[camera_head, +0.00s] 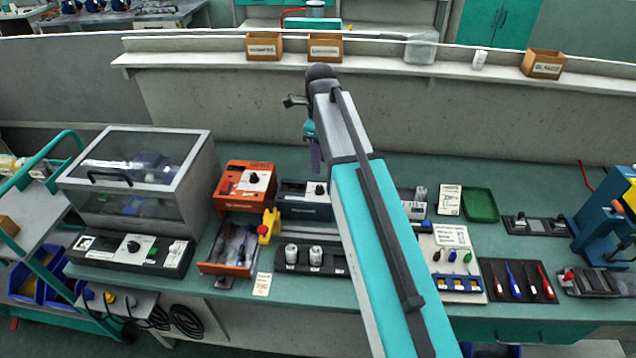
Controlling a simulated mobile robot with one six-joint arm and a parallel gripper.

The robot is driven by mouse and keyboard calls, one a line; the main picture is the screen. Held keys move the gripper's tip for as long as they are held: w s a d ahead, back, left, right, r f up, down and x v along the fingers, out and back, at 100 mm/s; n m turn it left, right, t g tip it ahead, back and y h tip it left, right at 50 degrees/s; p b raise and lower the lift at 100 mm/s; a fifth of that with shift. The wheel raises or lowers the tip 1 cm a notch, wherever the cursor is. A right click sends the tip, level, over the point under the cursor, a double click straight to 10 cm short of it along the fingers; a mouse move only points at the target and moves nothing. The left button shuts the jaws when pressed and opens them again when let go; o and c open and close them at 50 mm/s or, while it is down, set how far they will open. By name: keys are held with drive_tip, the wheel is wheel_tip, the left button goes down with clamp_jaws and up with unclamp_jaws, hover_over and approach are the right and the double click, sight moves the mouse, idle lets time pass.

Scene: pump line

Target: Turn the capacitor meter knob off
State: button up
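A dark meter box (296,209) with a pale panel and a black knob (319,189) stands on the green bench, left of my arm. An orange meter box (236,201) with its own black knob (254,178) stands beside it on the left. I cannot read which label names the capacitor meter, nor either knob's setting. My arm reaches up across the middle of the view. My gripper (315,153) points down above and behind the dark box, apart from both knobs. Its fingers are small and partly overlapping, so their opening is unclear.
A clear-lidded chamber (140,178) and a control box with a knob (130,252) stand at left. An open orange drawer (226,268) and a rack with white cylinders (312,268) lie in front. Screwdrivers (515,280) and a blue press (606,222) are at right.

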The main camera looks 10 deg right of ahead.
sight(320, 186)
drive_tip(key=shift+f+p, duration=1.35)
drive_tip(key=shift+f, duration=3.75)
drive_tip(key=shift+w, duration=0.1)
clamp_jaws()
